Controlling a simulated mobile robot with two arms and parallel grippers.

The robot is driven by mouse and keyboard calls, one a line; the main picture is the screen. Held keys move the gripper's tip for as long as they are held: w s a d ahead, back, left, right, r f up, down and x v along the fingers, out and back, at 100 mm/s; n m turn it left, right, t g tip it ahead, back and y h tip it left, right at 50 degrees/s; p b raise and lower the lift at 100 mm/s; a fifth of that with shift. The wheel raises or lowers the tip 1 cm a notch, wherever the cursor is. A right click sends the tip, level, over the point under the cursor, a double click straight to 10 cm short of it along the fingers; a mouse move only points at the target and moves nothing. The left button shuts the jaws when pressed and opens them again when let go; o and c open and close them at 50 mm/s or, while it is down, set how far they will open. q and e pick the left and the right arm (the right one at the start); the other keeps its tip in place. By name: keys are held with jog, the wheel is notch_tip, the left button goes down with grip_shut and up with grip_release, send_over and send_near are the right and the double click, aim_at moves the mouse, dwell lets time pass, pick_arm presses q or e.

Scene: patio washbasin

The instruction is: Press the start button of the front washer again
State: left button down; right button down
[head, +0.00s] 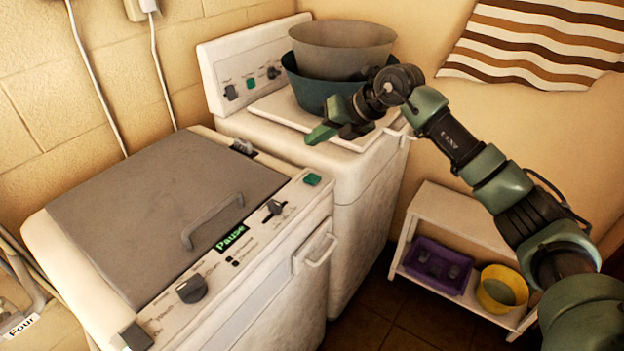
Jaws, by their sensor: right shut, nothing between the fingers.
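The front washer (270,306) is the nearer white machine at the left, with a closed grey lid (140,205). Its display (230,238) reads "Pause" in green. A green button (312,179) sits at the far right end of its control panel and shows unobstructed; I cannot read a label on it. A dark knob (191,289) and a grey button (136,336) sit towards the near end. My right gripper (326,135) is shut and empty, above and slightly behind the green button, apart from it. My left gripper is out of view.
A second white machine (368,190) stands behind, carrying a teal basin (308,90) with a grey basin (342,48) in it. A white shelf (455,213) at the right holds a purple basket (437,268) and a yellow bowl (502,288). Striped cloth (540,42) hangs above.

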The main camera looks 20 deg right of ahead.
jog(key=b, duration=0.4)
send_over(316, 179)
notch_tip(316, 179, down, 7)
jog(key=shift+f, duration=0.1)
jog(key=shift+w+f+b, duration=0.1)
jog(key=shift+f+b, duration=0.2)
jog(key=shift+b, duration=0.05)
jog(key=shift+f, duration=0.1)
dwell(1.3)
jog(key=shift+f, duration=0.35)
